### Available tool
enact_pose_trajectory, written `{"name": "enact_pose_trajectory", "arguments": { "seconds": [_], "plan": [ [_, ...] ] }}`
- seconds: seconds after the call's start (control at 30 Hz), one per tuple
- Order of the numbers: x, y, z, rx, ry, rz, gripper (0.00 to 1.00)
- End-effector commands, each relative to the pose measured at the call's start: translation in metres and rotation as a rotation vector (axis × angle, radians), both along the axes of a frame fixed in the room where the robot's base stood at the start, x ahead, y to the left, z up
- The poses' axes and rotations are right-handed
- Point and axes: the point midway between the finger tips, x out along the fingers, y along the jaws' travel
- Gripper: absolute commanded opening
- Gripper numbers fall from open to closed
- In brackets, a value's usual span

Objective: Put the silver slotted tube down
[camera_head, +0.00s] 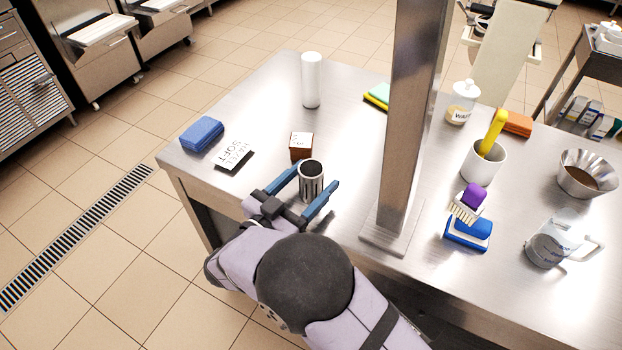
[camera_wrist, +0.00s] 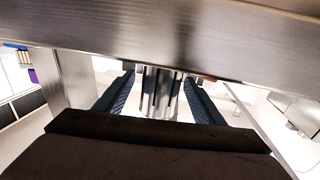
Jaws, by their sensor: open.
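The silver slotted tube (camera_head: 312,186) stands upright on the steel table near its front edge, with its dark open top showing. My gripper (camera_head: 308,191) is open, with one blue finger on each side of the tube. A gap shows between the tube and the right finger; the left finger is closer to it. In the wrist view the tube (camera_wrist: 160,92) is between the two fingers (camera_wrist: 160,95), with space on both sides. The tube's base is partly hidden in the wrist view.
A brown box (camera_head: 301,147) stands just behind the tube. A label card (camera_head: 235,155) and blue sponge (camera_head: 202,134) lie to the left. A white cylinder (camera_head: 311,80) stands at the back.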

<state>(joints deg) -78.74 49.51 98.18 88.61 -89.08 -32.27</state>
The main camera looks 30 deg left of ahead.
Motion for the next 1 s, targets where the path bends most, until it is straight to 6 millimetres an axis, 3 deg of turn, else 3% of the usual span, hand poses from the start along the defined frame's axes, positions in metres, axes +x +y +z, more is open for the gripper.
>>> {"name": "enact_pose_trajectory", "arguments": {
  "seconds": [0.3, 0.6, 0.67, 0.8, 1.0],
  "plan": [
    [0.036, -0.006, 0.003, -0.001, -0.001, -0.001, 0.63],
    [0.039, -0.006, 0.002, -0.001, -0.001, 0.0, 0.63],
    [0.039, -0.006, 0.002, -0.001, -0.001, 0.0, 0.51],
    [0.039, -0.006, 0.002, -0.001, -0.001, 0.0, 0.17],
    [0.039, -0.006, 0.002, 0.0, -0.001, 0.0, 0.12]
  ]
}}
